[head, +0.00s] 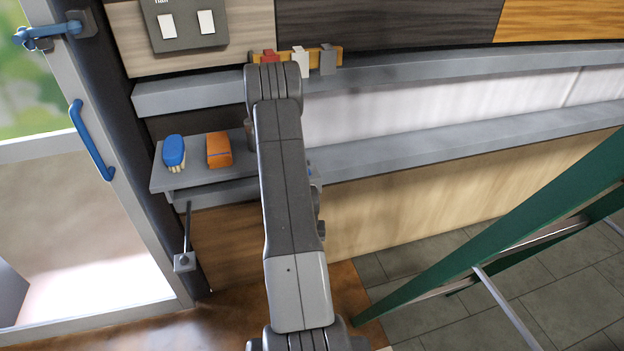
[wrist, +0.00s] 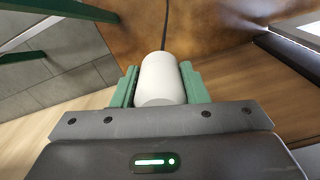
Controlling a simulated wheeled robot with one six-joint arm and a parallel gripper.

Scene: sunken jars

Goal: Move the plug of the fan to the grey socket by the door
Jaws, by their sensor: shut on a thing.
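In the wrist view my gripper (wrist: 159,85) has its two green fingers closed on the sides of a rounded white plug (wrist: 161,76). A dark cord (wrist: 166,25) runs from the far end of the plug over the brown floor. In the head view my arm reaches up the middle of the picture and hides the gripper and plug. I cannot make out the grey socket for certain in either view. The fan's body is not identifiable. The door (head: 85,225) stands at the left, with a blue handle (head: 92,140).
A small grey shelf (head: 205,182) holds a blue brush (head: 174,151) and an orange block (head: 219,150). A switch panel (head: 185,22) and a hook rack (head: 338,56) are above. Grey ledges (head: 440,140) run along the wall. A green frame (head: 500,240) stands at the right.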

